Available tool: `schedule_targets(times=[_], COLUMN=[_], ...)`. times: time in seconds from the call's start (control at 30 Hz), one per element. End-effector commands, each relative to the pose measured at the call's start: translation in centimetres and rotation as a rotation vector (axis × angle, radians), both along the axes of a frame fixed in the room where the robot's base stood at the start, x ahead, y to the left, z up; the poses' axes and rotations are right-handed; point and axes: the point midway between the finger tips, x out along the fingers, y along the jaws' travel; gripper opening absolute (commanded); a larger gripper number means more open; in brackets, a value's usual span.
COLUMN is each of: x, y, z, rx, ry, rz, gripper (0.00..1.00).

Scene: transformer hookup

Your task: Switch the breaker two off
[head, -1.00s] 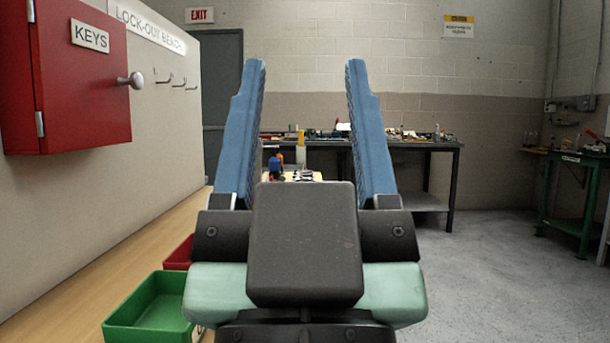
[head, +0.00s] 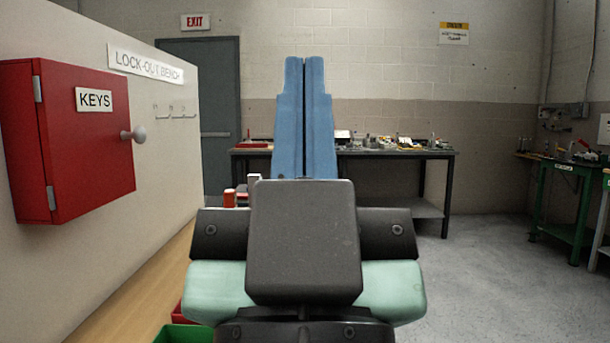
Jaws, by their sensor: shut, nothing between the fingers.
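My gripper (head: 304,62) is in the middle of the head view, with its two blue fingers pressed together and pointing up and away. Nothing shows between the fingers. No breaker can be made out in this view. My gripper and its dark housing hide the area straight ahead, including part of the far bench.
A red KEYS box (head: 70,140) with a round knob is on the LOCK-OUT BENCH panel (head: 165,140) at the left. A green bin (head: 183,334) is at the bottom. A cluttered dark workbench (head: 400,152) stands at the back. A green table (head: 565,190) is at right. Grey floor is clear.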

Motion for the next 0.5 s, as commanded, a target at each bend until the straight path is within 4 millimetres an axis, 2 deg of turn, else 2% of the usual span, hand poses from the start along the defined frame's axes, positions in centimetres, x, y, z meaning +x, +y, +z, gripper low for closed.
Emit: schedule_targets(times=[0.03,0.5], x=[0.0,0.0], y=[0.0,0.0], z=[3.7,19.6], rx=[0.000,0.000], ry=[-0.001,0.000], rz=[0.000,0.001], gripper=[0.00,0.00])
